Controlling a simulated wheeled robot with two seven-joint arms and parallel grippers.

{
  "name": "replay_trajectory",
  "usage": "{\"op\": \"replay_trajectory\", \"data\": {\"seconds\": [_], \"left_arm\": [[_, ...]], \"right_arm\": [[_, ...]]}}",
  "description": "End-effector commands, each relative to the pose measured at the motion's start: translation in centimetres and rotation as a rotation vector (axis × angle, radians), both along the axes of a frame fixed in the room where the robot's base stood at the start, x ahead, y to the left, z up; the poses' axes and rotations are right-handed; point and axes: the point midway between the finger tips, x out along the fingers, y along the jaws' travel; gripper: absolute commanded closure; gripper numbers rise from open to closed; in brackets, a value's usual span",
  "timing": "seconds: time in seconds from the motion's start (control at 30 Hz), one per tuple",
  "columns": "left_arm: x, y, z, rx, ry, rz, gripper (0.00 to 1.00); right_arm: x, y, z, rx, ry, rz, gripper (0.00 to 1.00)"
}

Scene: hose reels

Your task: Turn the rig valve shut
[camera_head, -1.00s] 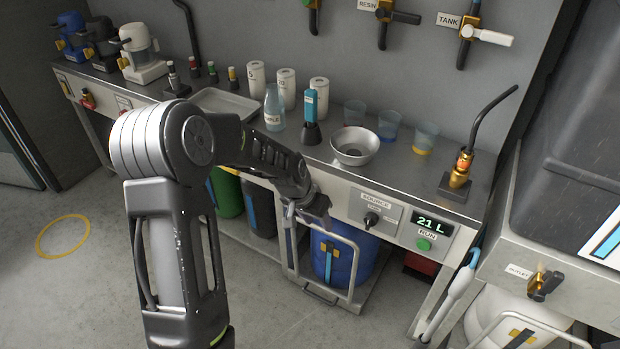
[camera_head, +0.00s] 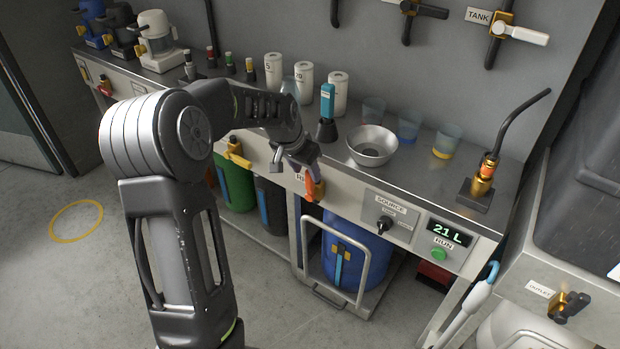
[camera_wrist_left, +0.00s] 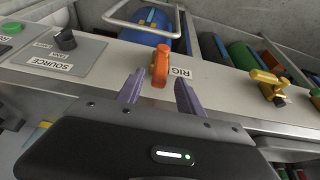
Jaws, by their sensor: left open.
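The rig valve has an orange handle (camera_head: 314,186) on the bench's front panel, beside a partly hidden label. In the left wrist view the orange handle (camera_wrist_left: 161,65) stands next to the RIG label (camera_wrist_left: 180,72), pointing roughly across the panel's height. My left gripper (camera_head: 292,165) is open and empty, just above and left of the handle in the head view. In the left wrist view its two purple fingers (camera_wrist_left: 159,84) are spread, with the handle between and beyond their tips; I see no contact. My right gripper is not in view.
A yellow valve (camera_head: 236,152) sits left on the same panel. The SOURCE knob (camera_head: 384,223) and green RUN button (camera_head: 439,255) are to the right; the display (camera_head: 442,231) reads 21 L. A steel bowl (camera_head: 371,146) stands on the bench above. A blue drum (camera_head: 372,262) stands below.

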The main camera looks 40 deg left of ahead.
Motion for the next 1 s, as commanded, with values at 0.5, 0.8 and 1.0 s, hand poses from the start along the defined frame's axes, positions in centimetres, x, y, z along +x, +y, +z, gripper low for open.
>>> {"op": "replay_trajectory", "data": {"seconds": [0.5, 0.8, 1.0], "left_arm": [[2.0, 0.0, -4.6, 0.000, -0.001, -0.001, 0.56], [1.9, 0.0, -4.6, 0.000, 0.000, -0.001, 0.69], [1.9, 0.0, -4.6, 0.000, -0.001, -0.001, 0.85]], "right_arm": [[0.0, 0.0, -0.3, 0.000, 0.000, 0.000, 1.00], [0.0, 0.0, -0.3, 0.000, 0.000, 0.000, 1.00], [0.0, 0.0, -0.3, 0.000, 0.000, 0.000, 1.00]]}}
